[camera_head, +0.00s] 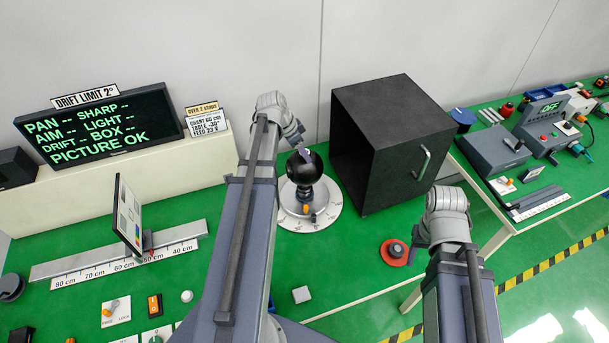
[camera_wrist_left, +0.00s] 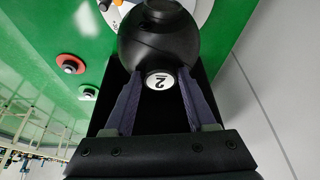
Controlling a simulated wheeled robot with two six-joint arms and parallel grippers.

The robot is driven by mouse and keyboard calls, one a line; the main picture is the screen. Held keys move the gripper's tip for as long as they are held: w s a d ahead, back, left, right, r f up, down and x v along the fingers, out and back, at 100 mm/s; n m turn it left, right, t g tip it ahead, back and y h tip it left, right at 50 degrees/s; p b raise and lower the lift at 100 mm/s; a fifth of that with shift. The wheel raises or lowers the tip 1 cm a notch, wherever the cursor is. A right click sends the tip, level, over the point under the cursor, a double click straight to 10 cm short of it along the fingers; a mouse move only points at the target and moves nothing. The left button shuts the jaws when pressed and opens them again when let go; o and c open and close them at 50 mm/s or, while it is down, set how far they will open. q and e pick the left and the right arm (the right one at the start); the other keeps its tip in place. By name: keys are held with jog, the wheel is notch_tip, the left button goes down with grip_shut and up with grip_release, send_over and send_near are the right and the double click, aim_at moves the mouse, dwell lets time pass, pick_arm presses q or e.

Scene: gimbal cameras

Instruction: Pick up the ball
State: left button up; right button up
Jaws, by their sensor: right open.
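The black ball (camera_head: 304,168) sits on a round white dial base beside the dark box. It also fills the top middle of the left wrist view (camera_wrist_left: 160,38), with a white disc marked "2" on its near side. My left gripper (camera_head: 303,150) is at the top of the ball. In the left wrist view its two fingers (camera_wrist_left: 160,72) are apart, with their tips at the ball's near edge on either side of the disc. I cannot tell whether they press on it. My right gripper (camera_head: 421,242) is open, mostly hidden by its wrist, away from the ball.
The open-fronted dark box (camera_head: 390,140) stands close to the ball's right. A ruler rail (camera_head: 120,255) with an upright chart lies to the left. Bare green table lies between the button and the dial base.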

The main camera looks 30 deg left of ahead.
pick_arm(q)
jog(key=shift+s, duration=0.1)
grip_shut()
jog(key=shift+d, duration=0.1)
dwell(0.5)
